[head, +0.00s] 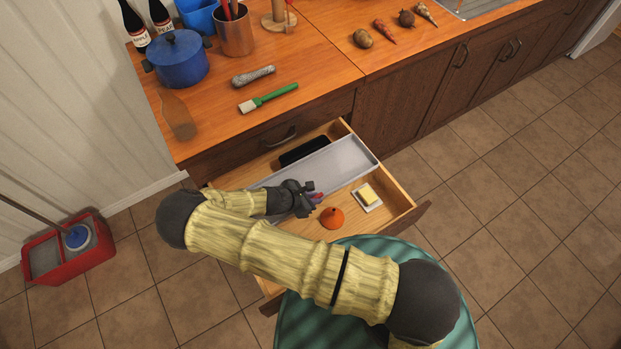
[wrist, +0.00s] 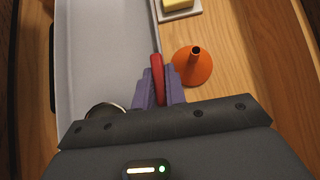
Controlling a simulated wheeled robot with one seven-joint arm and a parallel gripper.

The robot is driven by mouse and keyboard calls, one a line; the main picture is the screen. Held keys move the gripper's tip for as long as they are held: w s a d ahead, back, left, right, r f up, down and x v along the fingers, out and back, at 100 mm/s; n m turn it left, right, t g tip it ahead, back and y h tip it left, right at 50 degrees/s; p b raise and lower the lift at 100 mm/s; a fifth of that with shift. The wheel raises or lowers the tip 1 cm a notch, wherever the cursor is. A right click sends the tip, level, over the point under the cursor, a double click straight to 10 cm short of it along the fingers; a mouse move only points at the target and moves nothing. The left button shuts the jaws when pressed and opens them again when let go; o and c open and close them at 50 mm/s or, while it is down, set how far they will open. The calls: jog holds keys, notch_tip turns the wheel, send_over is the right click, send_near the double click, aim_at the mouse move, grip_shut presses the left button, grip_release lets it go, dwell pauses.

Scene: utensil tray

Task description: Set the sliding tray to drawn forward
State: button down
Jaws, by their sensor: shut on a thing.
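The sliding tray (head: 338,166) is a long, shallow grey tray lying inside the open wooden drawer (head: 398,198). It also fills the left part of the wrist view (wrist: 95,45). A narrow red handle (wrist: 157,72) stands along its right edge in that view. My gripper (head: 315,193) is at this edge, with its purple fingers (wrist: 159,85) closed on the red handle from both sides. In the head view my arm and wrist hide the near left end of the tray. I cannot see how the handle joins the tray.
Right beside my fingers stands an orange funnel (head: 331,218). Butter on a white dish (head: 367,203) lies farther along the drawer floor. A black object (head: 303,150) lies behind the tray. A round metallic item (wrist: 103,110) is partly hidden by my gripper. The wooden counter (head: 300,85) is behind.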

jog(key=s+d+p, duration=0.2)
jog(key=s+d, duration=0.4)
jog(key=s, duration=0.4)
jog(key=shift+s+d, duration=0.15)
jog(key=c, duration=1.4)
grip_release()
jog(key=shift+c, duration=0.2)
jog(key=b+v, duration=0.2)
jog(key=v, duration=1.5)
jog(key=shift+r, duration=0.15)
